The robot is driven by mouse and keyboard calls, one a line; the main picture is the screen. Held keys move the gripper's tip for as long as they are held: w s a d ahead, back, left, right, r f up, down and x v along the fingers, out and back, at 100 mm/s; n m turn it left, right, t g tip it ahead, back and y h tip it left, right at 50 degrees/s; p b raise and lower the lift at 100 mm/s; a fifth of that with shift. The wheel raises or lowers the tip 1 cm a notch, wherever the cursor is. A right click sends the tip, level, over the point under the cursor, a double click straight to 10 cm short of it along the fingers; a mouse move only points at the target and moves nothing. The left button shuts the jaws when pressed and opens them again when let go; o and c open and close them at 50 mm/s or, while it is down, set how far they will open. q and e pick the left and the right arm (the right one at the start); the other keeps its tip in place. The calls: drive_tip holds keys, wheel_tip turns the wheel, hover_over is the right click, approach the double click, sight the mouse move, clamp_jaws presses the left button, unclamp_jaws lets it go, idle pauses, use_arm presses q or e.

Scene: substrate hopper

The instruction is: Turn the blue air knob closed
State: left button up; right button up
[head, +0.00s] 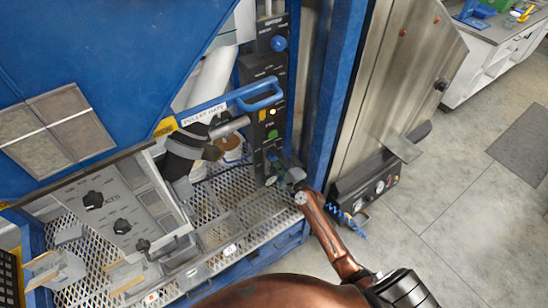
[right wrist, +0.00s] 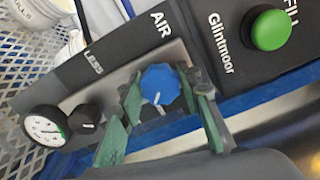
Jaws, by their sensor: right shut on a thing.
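My left gripper is not in view.
A green button (right wrist: 270,29) is right of the knob; a gauge (right wrist: 45,128) and black knob (right wrist: 85,119) are left. Another blue knob (head: 278,43) is higher on the column, above the blue handle (head: 261,93). A blue post (head: 335,95) stands close right of the column.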

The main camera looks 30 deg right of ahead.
drive_tip(key=o, duration=1.2)
drive_tip(key=shift+c, duration=0.2)
drive_tip(key=shift+s+d+f, duration=0.1)
drive_tip(key=shift+s, duration=0.25)
drive_tip(key=s+d, duration=0.1)
drive_tip(key=s, duration=1)
drive_tip(key=shift+d, duration=0.25)
drive_tip(key=shift+s, duration=0.1)
